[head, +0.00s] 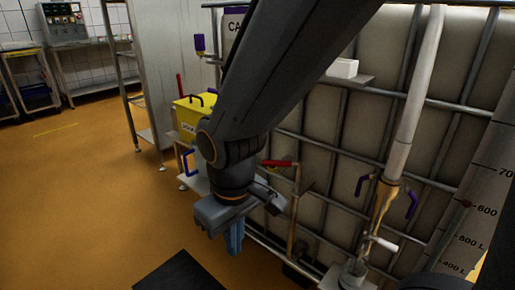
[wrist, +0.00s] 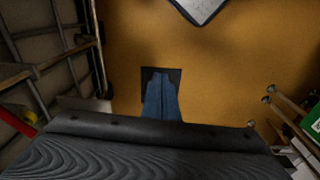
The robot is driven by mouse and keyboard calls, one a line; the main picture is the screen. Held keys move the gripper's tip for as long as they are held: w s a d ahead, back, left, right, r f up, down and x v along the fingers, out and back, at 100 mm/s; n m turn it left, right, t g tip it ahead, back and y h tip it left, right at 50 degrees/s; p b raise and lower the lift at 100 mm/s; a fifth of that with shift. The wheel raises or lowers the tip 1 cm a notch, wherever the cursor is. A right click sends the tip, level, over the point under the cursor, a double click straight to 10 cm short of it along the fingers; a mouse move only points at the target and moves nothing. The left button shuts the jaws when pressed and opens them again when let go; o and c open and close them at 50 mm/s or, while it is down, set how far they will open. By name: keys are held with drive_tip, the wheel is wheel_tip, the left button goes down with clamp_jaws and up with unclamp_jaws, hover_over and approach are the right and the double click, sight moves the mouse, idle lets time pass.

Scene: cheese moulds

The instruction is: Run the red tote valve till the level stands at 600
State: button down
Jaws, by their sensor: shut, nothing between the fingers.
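The red valve handle (head: 280,163) lies about level at the top of a thin brass-coloured pipe in front of the caged tote (head: 330,135). A red bar (wrist: 15,122) shows at the left edge in the wrist view, probably the same handle. My gripper (head: 235,250) points down, below and left of the handle in the head view, apart from it. Its blue fingers (wrist: 160,95) are together and empty. The level scale (head: 480,190) at the right carries marks including 700, 600 and 500 L.
A white pipe (head: 415,90) with purple handles (head: 411,205) runs down right of the valve, with a yellowish streak below it. A yellow bin (head: 187,115) stands on a shelf behind my arm. A dark mat (head: 180,272) lies on the open orange floor.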

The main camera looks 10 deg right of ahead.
drive_tip(key=w+d+r+n+t+y+p, duration=0.1)
drive_tip(key=w+d+r+n+t+p, duration=0.25)
drive_tip(key=w+d+r+p, duration=0.6)
drive_tip(key=w+d+r+n+t+y+p, duration=0.15)
drive_tip(key=d+r+n+p, duration=0.45)
drive_tip(key=p, duration=0.9)
drive_tip(key=w+f+m, duration=0.2)
drive_tip(key=w+f, duration=0.7)
drive_tip(key=f, duration=0.1)
drive_tip(key=shift+d+f, duration=0.2)
drive_tip(key=shift+f, duration=0.05)
drive_tip(key=shift+w+a+m, duration=0.1)
drive_tip(key=shift+w+m, duration=0.15)
drive_tip(key=shift+m, duration=0.2)
